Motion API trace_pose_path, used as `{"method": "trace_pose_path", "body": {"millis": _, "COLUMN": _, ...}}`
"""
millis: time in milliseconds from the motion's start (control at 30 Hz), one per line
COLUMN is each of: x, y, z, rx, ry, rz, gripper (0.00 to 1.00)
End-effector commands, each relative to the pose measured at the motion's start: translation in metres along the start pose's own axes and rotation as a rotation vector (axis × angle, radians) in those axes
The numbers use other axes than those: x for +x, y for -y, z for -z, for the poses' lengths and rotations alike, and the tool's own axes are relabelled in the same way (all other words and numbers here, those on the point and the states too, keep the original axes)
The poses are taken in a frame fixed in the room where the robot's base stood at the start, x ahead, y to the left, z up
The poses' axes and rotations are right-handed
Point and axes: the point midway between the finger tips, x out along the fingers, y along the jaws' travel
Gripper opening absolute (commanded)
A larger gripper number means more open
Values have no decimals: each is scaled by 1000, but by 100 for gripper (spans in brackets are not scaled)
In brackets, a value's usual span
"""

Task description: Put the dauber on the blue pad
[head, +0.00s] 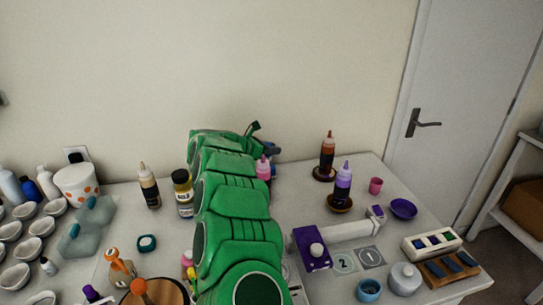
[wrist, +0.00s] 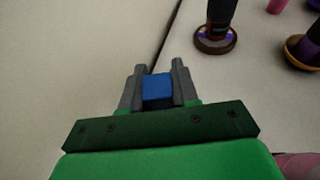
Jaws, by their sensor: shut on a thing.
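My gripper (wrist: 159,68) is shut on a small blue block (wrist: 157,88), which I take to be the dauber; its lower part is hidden. In the head view my gripper (head: 268,146) is at the far side of the table near the wall, mostly behind my green arm. A white tray (head: 432,254) at the table's right holds several small dark pads (head: 435,240) in a row. They look blue and green, but which is the blue pad is hard to tell at this size. My gripper is well to the left of this tray and apart from it.
A wooden holder (head: 430,279) with dark blue blocks lies in front of the tray. A grey lidded jar (head: 405,279) and blue cup (head: 369,290) stand left of it. An amber bottle (head: 328,155) and purple bottle (head: 343,185) stand between gripper and tray.

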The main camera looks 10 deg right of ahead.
Motion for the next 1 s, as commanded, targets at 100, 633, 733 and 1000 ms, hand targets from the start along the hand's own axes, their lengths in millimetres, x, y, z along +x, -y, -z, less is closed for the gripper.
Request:
{"method": "trace_pose_path", "body": {"millis": 100, "x": 8, "y": 1, "z": 20, "rx": -6, "ry": 0, "rz": 2, "gripper": 0}}
{"method": "trace_pose_path", "body": {"millis": 633, "x": 12, "y": 2, "z": 28, "rx": -3, "ry": -1, "rz": 3, "gripper": 38}}
{"method": "trace_pose_path", "body": {"millis": 733, "x": 12, "y": 2, "z": 28, "rx": -3, "ry": -1, "rz": 3, "gripper": 54}}
{"method": "trace_pose_path", "body": {"millis": 1000, "x": 11, "y": 2, "z": 27, "rx": -3, "ry": -1, "rz": 3, "gripper": 55}}
